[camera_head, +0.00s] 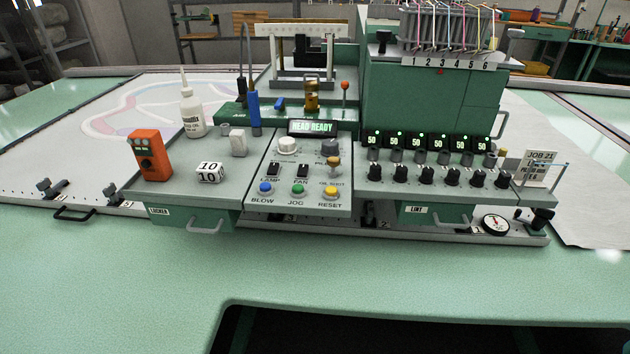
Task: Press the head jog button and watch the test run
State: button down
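The head jog button is a green round button (298,189) labelled JOG, in the front row of the sloped grey control panel (281,213). A blue BLOW button (265,187) is to its left and a yellow RESET button (331,192) to its right. Above are the LAMP switch (272,169), FAN switch (302,171) and a brass-coloured lever (334,165). The display (312,128) reads HEAD READY in lit letters. Behind the panel is the green tufting head (432,95), with numbered threads on top. My gripper is not in view, and nothing covers the jog button.
On the left shelf stand an orange device (150,154), a white bottle (191,110) and a 10/10 block (209,172). Black knobs (427,175) under lit 50 readouts are on the right, with a gauge (495,223) below. The green surface (150,280) in front is clear, with a dark opening lower right.

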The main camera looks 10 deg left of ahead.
aim_at(297, 189)
jog(key=u, duration=0.05)
jog(key=k, duration=1.45)
jog(key=u, duration=0.3)
jog(key=i, duration=1)
jog(key=z, duration=0.05)
